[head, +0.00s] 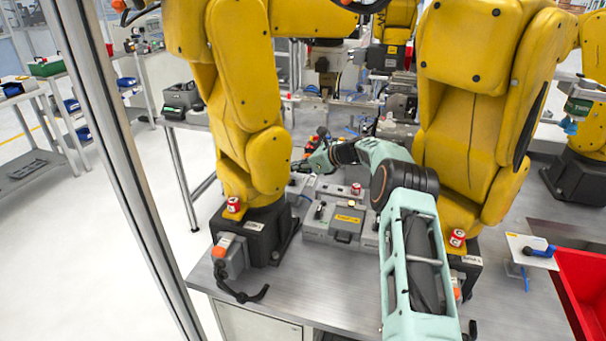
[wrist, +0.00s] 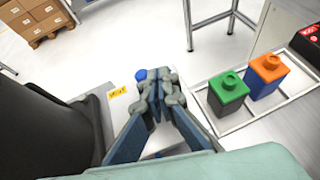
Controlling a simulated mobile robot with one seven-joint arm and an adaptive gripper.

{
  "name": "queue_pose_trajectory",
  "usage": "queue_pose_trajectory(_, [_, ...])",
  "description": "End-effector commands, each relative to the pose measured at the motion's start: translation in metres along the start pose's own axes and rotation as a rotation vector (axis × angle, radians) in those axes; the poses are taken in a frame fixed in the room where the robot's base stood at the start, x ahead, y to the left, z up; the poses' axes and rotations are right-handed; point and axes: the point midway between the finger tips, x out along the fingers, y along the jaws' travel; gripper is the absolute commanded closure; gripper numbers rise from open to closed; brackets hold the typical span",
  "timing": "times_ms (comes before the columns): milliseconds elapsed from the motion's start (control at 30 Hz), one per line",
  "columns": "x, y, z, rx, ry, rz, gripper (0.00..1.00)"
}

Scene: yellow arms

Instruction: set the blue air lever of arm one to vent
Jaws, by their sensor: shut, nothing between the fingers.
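In the wrist view my gripper (wrist: 161,88) is shut and empty, its grey fingertips together over a pale plate (wrist: 122,110). A blue rounded end (wrist: 140,74), seemingly of the air lever, shows just beyond and left of the fingertips. The fingers hide the rest of it, so I cannot tell its setting or whether they touch it. A small yellow label (wrist: 118,92) lies on the plate to the left; its text is too small to be sure of. In the head view another blue lever (head: 540,251) sits on a white plate (head: 527,262) at the right.
In the wrist view a tray (wrist: 238,124) with a green block (wrist: 229,90) and an orange block (wrist: 266,76) lies right of the fingers. Yellow arms stand left (head: 243,90) and right (head: 478,90) of mine in the head view. A red bin (head: 582,285) is at lower right.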

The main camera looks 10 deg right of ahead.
Motion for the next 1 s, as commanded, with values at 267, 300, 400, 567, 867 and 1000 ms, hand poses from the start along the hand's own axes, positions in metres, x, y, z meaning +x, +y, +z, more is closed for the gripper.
queue_pose_trajectory(267, [0.0062,0.0064,0.0043,0.0,-0.001,0.001,1.0])
queue_pose_trajectory(300, [0.0067,0.007,0.0045,0.0,-0.001,0.001,1.0])
queue_pose_trajectory(400, [0.0077,0.0081,0.0049,0.0,0.0,0.001,1.0])
queue_pose_trajectory(567, [0.0078,0.0082,0.005,0.0,0.0,0.001,1.0])
queue_pose_trajectory(867, [0.0078,0.0081,0.0049,0.0,-0.001,0.001,1.0])
queue_pose_trajectory(1000, [0.0078,0.0081,0.0049,0.0,-0.001,0.001,1.0])
